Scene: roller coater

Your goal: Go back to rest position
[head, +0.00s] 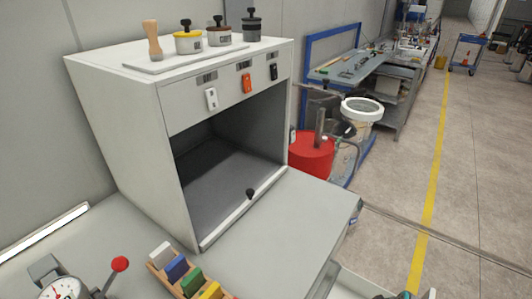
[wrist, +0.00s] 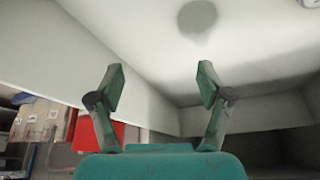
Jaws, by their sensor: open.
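My gripper (wrist: 161,85) shows in the wrist view with its two green fingers spread apart and nothing between them. Pale grey-white panels fill the view beyond the fingers, with a round grey patch (wrist: 198,17) near the top. In the head view a grey cabinet (head: 120,130) stands on a worktop, with its front compartment (head: 225,160) open and empty. A small black knob (head: 250,193) stands at the compartment's front lip. A small greenish part shows at the bottom edge of the head view; I cannot tell whether it is my gripper.
Lidded pots (head: 188,40) and a wooden-handled tool (head: 152,40) stand on the cabinet top. A dial gauge (head: 62,290) and a rack of coloured blocks (head: 178,268) are at front left. A red drum (head: 311,157) and blue-framed bench (head: 345,66) stand right. The floor (head: 395,185) has clear room.

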